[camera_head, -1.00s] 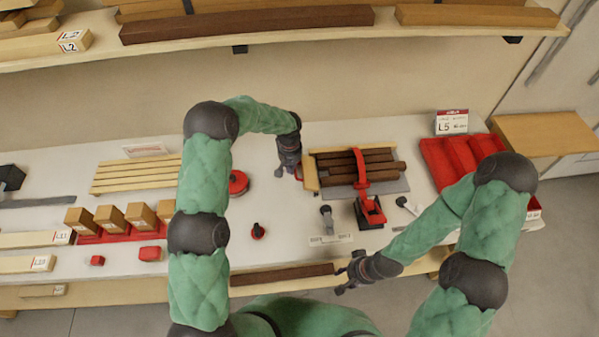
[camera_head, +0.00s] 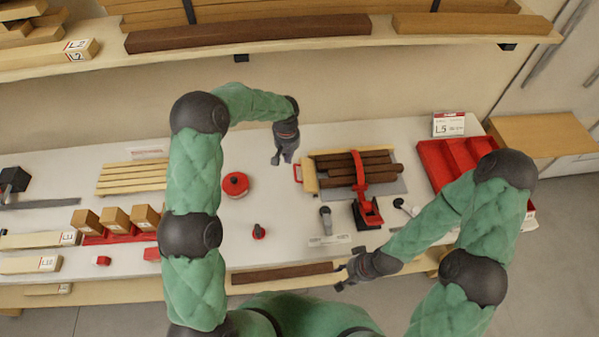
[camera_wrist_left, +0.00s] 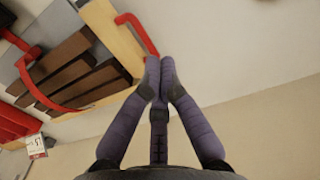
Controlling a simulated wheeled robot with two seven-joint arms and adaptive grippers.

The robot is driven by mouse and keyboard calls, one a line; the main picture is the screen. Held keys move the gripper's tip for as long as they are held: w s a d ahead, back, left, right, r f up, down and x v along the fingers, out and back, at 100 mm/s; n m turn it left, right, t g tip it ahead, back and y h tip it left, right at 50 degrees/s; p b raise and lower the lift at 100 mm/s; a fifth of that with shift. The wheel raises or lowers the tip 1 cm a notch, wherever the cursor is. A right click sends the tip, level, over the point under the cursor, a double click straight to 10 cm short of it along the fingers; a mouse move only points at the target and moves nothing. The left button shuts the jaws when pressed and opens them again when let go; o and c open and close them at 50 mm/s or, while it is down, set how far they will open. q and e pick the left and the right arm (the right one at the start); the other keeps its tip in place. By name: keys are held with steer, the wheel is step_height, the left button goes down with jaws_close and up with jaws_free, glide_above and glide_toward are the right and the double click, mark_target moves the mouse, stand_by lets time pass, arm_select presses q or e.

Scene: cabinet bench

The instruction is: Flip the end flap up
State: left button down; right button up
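A light wooden end flap (camera_head: 310,179) with a red handle (camera_head: 297,173) is at the left end of a holder with dark wooden bars (camera_head: 358,170). It appears raised beside the bars; its exact tilt is hard to tell. In the left wrist view the flap (camera_wrist_left: 109,32) and its red handle (camera_wrist_left: 139,32) lie just beyond my fingertips. My left gripper (camera_head: 283,160) is left of the handle, apart from it in the head view, with its fingers together and empty. My right gripper (camera_head: 342,276) is open and empty near the bench's front edge.
A red clamp (camera_head: 361,180) spans the bars. A round red-topped object (camera_head: 235,184) stands left of the holder. A red tray (camera_head: 436,160) and an L5 sign (camera_head: 448,124) are to the right. A shelf (camera_head: 300,47) runs above. Bare bench lies around the left gripper.

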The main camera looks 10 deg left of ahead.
arm_select(q)
steer(key=r, duration=0.1)
steer(key=r+p, duration=0.1)
steer(key=r, duration=0.2)
steer(key=shift+a+r+p, duration=0.25)
steer(key=shift+r+p, duration=0.15)
steer(key=shift+s, duration=0.1)
stand_by(0.3)
